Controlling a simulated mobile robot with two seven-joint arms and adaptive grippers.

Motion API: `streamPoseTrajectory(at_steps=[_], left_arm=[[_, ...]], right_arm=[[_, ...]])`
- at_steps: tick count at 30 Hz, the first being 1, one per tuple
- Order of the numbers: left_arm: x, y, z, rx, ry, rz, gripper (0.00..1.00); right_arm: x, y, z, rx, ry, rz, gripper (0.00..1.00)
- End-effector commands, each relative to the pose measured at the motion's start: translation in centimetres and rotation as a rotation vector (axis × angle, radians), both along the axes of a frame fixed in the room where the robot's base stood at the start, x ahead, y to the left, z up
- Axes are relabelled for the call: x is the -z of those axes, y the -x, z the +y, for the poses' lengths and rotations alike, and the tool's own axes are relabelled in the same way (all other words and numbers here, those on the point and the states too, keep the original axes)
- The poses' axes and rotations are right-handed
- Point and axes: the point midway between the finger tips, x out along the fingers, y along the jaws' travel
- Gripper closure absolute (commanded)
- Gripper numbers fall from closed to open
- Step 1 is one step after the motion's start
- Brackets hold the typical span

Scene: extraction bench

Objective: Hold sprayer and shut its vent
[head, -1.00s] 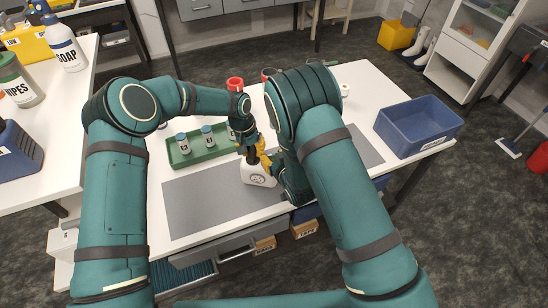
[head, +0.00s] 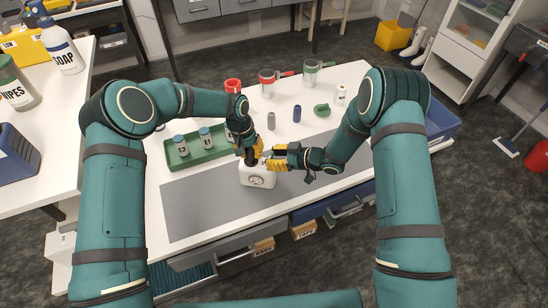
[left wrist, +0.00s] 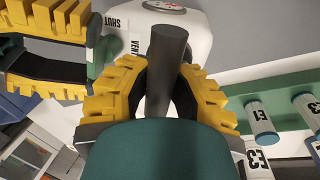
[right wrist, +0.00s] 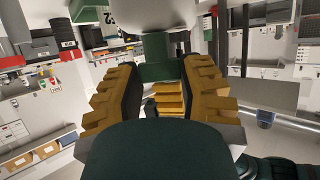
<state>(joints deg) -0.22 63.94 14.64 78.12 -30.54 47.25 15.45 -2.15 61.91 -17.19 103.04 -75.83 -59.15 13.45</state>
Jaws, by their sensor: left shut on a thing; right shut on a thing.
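In the left wrist view the sprayer's white body (left wrist: 195,30) carries the words VENT and SHUT, partly cut off. My right gripper (head: 270,161) comes in level from the right and is shut on the green vent knob (right wrist: 157,55) at the sprayer's upper side. The knob also shows in the left wrist view (left wrist: 98,52), partly hidden by the right gripper's yellow finger.
A green tray (head: 191,160) with several vials stands left of the sprayer. A blue bin (head: 441,122) is at the right. The grey mat (head: 195,205) is clear in front.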

Motion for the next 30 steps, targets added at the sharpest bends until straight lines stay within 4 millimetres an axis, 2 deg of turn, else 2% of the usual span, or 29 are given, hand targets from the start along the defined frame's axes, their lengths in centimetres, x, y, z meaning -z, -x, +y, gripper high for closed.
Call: streamPoseTrajectory(at_steps=[12,29,30], left_arm=[[-0.12,0.08,-0.33,0.004,0.004,0.000,1.00],[-0.17,0.01,-0.37,0.002,0.006,-0.002,1.00],[-0.19,0.01,-0.38,0.002,0.006,-0.002,1.00]], right_arm=[[-0.03,-0.21,0.13,-0.197,0.000,-0.005,0.96],[0.00,-0.11,0.18,-0.226,-0.001,-0.002,0.96],[0.00,-0.11,0.19,-0.226,-0.001,-0.002,0.51]])
